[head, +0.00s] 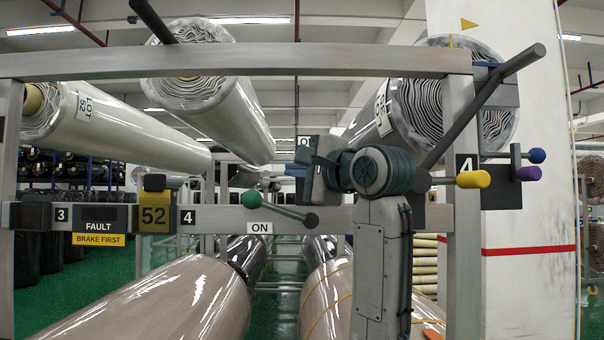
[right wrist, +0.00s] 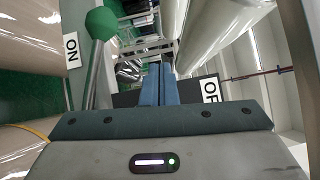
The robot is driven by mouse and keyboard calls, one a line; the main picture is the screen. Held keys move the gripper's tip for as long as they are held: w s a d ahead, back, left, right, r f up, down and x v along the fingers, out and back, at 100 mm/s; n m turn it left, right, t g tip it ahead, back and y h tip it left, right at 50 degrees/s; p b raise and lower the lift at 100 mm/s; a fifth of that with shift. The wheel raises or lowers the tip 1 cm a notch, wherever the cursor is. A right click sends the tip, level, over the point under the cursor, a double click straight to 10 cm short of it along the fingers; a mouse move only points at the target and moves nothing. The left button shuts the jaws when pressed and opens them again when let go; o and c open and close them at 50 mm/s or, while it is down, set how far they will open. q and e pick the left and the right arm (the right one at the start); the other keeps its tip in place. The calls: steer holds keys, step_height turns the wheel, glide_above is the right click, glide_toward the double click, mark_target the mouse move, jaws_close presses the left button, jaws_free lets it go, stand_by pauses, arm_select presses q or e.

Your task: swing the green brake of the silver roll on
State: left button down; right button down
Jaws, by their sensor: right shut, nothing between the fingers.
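The green brake's knob (head: 250,198) sits at the left end of a short grey lever (head: 280,211), which lies nearly level, knob slightly raised, its pivot at the right. An ON label (head: 260,228) is just below the lever; an OFF label, partly hidden, is higher up (head: 304,141). The right wrist view shows the green knob (right wrist: 102,23) beside the ON label (right wrist: 72,50), away from the OFF label (right wrist: 210,90). My right gripper (head: 297,170) is shut and empty, above the lever and apart from it. Several pale wrapped rolls show; I cannot tell which is the silver roll (head: 210,85).
At the right, a long dark bar (head: 490,95) slants across, near yellow (head: 473,179), blue (head: 537,156) and purple (head: 529,173) knobs. Brown wrapped rolls (head: 175,305) lie below.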

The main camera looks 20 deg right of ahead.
mark_target(275, 208)
steer(key=w+a+f+b, duration=0.1)
steer(key=a+f+b, duration=0.2)
steer(key=a, duration=0.2)
steer(key=shift+w+f+b, duration=0.15)
steer(key=shift+w+b, duration=0.05)
steer(key=shift+b, duration=0.2)
stand_by(1.0)
